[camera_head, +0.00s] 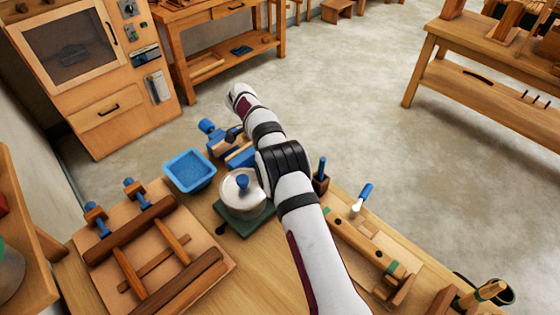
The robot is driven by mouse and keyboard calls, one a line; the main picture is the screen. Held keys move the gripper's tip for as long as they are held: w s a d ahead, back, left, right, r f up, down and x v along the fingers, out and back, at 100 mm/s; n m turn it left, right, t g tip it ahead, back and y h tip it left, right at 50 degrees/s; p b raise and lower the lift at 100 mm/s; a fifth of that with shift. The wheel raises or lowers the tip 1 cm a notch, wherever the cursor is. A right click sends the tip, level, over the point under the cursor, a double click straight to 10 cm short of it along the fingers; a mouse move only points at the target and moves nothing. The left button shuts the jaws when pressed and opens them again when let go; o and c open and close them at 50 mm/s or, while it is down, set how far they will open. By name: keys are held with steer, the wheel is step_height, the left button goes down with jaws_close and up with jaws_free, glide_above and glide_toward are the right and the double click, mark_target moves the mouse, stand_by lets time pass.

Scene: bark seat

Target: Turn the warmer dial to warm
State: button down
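A silver-grey lidded pot (243,205) with a blue knob sits on a dark green base (227,222) on the bench, just left of my arm. The base looks like the warmer. A small dark round piece at its near left corner may be the dial; its setting is too small to read. My arm reaches over the bench, past the pot, and covers its right edge. A dark piece (234,133) beside the far end of my arm may be part of my gripper. Its fingers cannot be made out, nor whether they hold anything.
A blue tray (190,171) stands left of the pot. A wooden frame with blue clamps (131,250) lies at the left. A blue-and-wood tool (208,127) is beyond the tray. A blue-handled tool (362,197) and a wooden jig (365,248) lie right of my arm.

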stand_by(0.4)
steer(key=shift+c, duration=1.2)
jaws_free()
steer(key=v, duration=0.7)
steer(key=shift+r, duration=0.25)
steer(key=shift+a, duration=0.1)
